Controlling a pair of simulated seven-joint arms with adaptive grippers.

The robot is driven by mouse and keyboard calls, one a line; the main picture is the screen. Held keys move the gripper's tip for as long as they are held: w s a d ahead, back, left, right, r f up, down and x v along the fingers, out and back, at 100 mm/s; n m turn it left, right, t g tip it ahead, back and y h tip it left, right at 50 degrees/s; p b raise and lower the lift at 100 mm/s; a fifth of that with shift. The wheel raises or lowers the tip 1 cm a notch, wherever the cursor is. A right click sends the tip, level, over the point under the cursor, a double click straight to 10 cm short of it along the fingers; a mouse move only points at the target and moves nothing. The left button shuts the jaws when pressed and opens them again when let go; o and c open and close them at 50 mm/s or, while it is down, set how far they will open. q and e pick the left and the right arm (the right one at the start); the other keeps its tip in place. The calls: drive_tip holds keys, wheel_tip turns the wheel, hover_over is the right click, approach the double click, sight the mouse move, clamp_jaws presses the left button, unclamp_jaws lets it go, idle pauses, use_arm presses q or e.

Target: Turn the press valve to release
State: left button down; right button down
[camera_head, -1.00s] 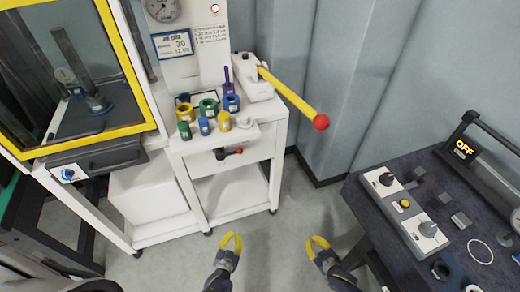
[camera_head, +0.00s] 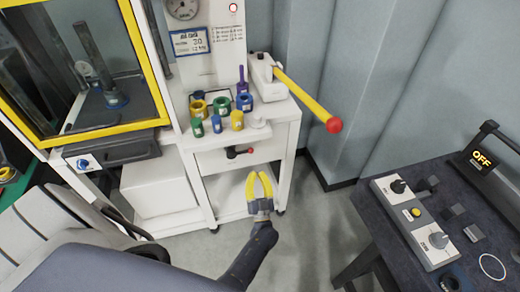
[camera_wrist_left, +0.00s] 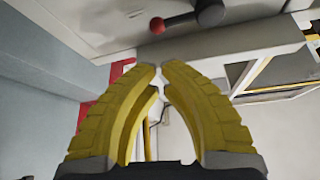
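The press valve is a small black lever (camera_head: 232,153) with a red knob (camera_head: 250,151) on the front of the white press cart; the lever points right. In the left wrist view the red knob (camera_wrist_left: 157,25) and black hub (camera_wrist_left: 210,12) show at the top, beyond the fingertips. My left gripper (camera_head: 258,174) has yellow fingers, is empty and sits just below and in front of the valve, apart from it. Its fingers (camera_wrist_left: 160,68) stand apart with a narrow gap at the tips. My right gripper is not in view.
A long yellow handle (camera_head: 305,97) with a red ball end sticks out from the cart's upper right. Several coloured cylinders and rings stand on the cart top above the valve. A dark table (camera_head: 375,215) with a control box (camera_head: 415,223) is at right.

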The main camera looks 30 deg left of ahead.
use_arm(q)
drive_tip(key=shift+r, duration=0.25)
drive_tip(key=x, duration=1)
idle(0.3)
idle(0.4)
drive_tip(key=shift+d+f+m, duration=0.1)
drive_tip(key=shift+f+m, duration=0.15)
drive_tip(key=shift+m, duration=0.15)
drive_tip(key=shift+w+f+m+t+h, duration=0.1)
drive_tip(key=shift+f+m+t+h, duration=0.3)
drive_tip(key=shift+m+h, duration=0.4)
